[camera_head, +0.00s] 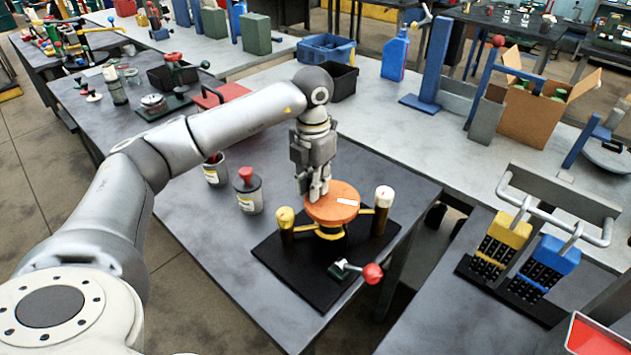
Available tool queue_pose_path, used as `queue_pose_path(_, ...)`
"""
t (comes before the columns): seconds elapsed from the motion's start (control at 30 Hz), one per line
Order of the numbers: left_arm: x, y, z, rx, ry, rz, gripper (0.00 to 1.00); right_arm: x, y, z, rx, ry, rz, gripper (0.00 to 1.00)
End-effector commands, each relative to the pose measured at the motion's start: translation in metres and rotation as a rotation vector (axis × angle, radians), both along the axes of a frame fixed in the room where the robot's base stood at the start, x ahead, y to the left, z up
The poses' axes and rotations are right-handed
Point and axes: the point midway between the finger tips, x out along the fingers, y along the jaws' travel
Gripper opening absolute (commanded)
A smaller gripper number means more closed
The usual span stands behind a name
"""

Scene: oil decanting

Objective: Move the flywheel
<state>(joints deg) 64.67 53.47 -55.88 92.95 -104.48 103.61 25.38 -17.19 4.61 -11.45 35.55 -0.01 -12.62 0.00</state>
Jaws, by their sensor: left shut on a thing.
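The flywheel (336,211) looks like an orange disc with a small white label on top. It lies flat over a stand on a black base plate (290,268), between a yellow-topped post (286,225) and a taller white-topped post (383,205). My left gripper (317,190) points down and is shut on the flywheel at its far left rim. The fingertips are small, and the far finger is partly hidden. I cannot tell whether the flywheel is lifted off its stand. My right gripper is not in view.
A red-knobbed lever (371,273) sits at the plate's front. Two grey cans, one red-capped (248,190), stand left of the plate. A black bin (342,82) is behind my arm. Yellow and blue blocks (552,262) stand on the right table. The table's front left is clear.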

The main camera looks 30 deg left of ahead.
Motion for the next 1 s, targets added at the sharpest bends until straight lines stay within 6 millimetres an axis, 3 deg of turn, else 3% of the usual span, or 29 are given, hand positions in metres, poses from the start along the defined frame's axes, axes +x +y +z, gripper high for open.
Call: queue_pose_path(1.0, -0.028, -0.028, 0.001, -0.001, -0.002, 0.923, 0.00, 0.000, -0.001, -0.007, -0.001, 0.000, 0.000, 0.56)
